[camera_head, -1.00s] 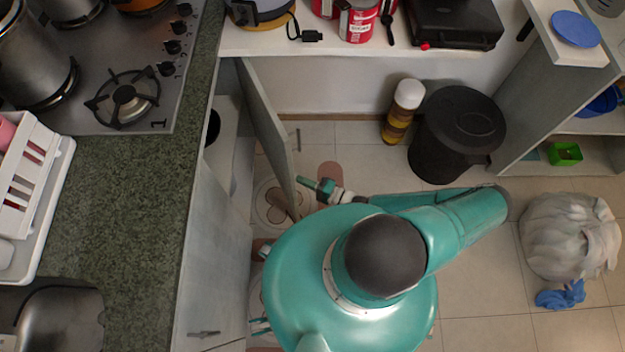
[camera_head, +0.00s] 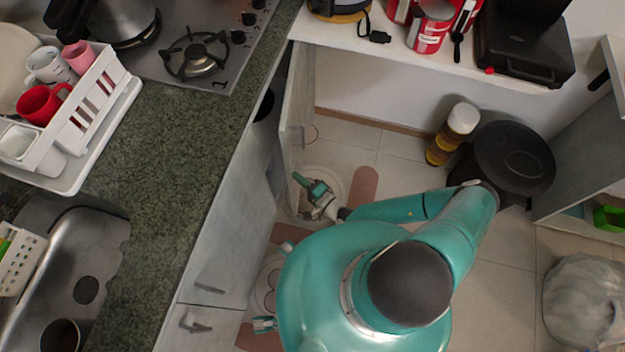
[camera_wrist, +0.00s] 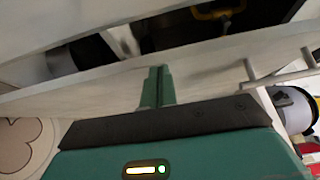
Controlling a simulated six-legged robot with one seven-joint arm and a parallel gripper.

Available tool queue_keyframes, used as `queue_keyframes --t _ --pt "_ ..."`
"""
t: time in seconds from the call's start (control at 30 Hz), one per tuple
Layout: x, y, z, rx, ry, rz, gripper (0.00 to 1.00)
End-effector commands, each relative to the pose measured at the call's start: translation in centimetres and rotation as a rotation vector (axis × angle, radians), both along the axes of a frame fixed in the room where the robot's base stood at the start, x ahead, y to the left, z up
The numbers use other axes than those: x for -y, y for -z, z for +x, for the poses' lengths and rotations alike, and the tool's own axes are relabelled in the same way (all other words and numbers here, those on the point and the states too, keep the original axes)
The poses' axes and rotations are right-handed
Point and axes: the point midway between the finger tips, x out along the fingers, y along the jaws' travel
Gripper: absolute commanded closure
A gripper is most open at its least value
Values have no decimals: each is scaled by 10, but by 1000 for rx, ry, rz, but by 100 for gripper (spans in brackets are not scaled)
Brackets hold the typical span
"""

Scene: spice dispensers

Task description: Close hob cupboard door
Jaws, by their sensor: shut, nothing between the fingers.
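The hob cupboard door (camera_head: 294,115) is a pale panel under the hob end of the counter. It stands partly open, with a narrow dark gap between it and the cupboard front. My gripper (camera_head: 314,189) is by the door's near edge, on its outer side. In the wrist view the door (camera_wrist: 215,68) runs slantwise across the picture, with a bar handle (camera_wrist: 283,74) at the right. My shut, empty fingers (camera_wrist: 156,82) overlap the panel there; I cannot tell whether they touch it. The dark cupboard inside shows beyond the door.
The hob (camera_head: 205,50) and dish rack (camera_head: 85,125) stand on the green counter (camera_head: 185,150). A black bin (camera_head: 512,160) and a bottle (camera_head: 452,133) stand on the floor to the right. A white shelf (camera_head: 420,60) crosses behind. Tiled floor (camera_head: 345,133) is clear between door and bottle.

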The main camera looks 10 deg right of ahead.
Motion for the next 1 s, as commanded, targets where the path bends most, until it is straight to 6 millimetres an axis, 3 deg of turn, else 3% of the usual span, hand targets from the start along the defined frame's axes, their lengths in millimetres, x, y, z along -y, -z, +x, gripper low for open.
queue_keyframes --t 0.2,0.43,1.0 --pt "-31 0 6 -1 36 5 100" --pt "-51 2 8 -5 84 -5 100" --pt "-61 3 9 -8 117 -18 100"
